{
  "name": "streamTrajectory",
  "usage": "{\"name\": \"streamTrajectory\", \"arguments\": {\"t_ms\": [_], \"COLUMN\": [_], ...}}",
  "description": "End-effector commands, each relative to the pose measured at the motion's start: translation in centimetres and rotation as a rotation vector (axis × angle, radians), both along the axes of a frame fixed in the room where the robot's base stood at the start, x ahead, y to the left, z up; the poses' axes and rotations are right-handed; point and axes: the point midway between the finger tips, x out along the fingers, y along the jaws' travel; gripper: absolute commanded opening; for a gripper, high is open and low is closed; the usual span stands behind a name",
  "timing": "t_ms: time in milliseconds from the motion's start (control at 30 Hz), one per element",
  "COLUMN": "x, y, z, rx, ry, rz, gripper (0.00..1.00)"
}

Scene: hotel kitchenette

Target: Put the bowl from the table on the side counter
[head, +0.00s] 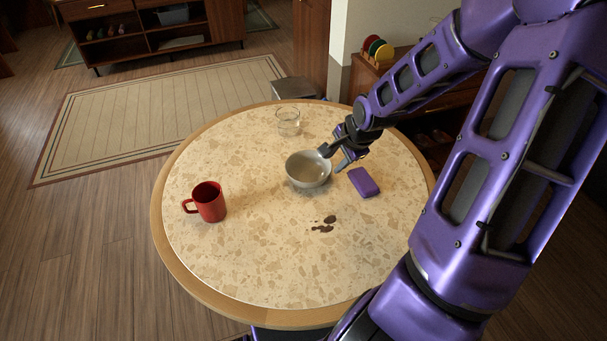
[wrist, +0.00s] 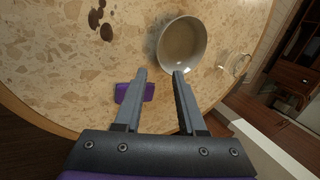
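A grey-white bowl (head: 309,169) stands upright on the round table (head: 250,255), near its middle, and looks empty. My gripper (head: 332,160) is at the right side of the bowl, pointing down toward its rim. In the wrist view, the bowl (wrist: 182,45) lies just past the tip of the right finger of my gripper (wrist: 158,72). The fingers are spread with a gap between them and nothing held. I cannot tell whether a finger touches the rim.
A purple block-like item (head: 363,182) lies right of the bowl, close to my gripper. A clear glass (head: 288,121) stands behind the bowl, a red mug (head: 208,201) at left. Dark spill spots (head: 323,226) lie in front. A wooden rack with coloured discs (head: 377,50) stands behind my arm.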

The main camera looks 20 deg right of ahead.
Motion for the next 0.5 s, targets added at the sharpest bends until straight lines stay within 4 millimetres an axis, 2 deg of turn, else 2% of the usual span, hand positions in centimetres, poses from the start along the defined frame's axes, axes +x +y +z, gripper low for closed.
{"name": "streamTrajectory", "arguments": {"t_ms": [500], "x": [2.7], "y": [0.6], "z": [-5.6], "rx": [0.003], "ry": [0.002], "rz": [0.005], "gripper": [0.40]}}
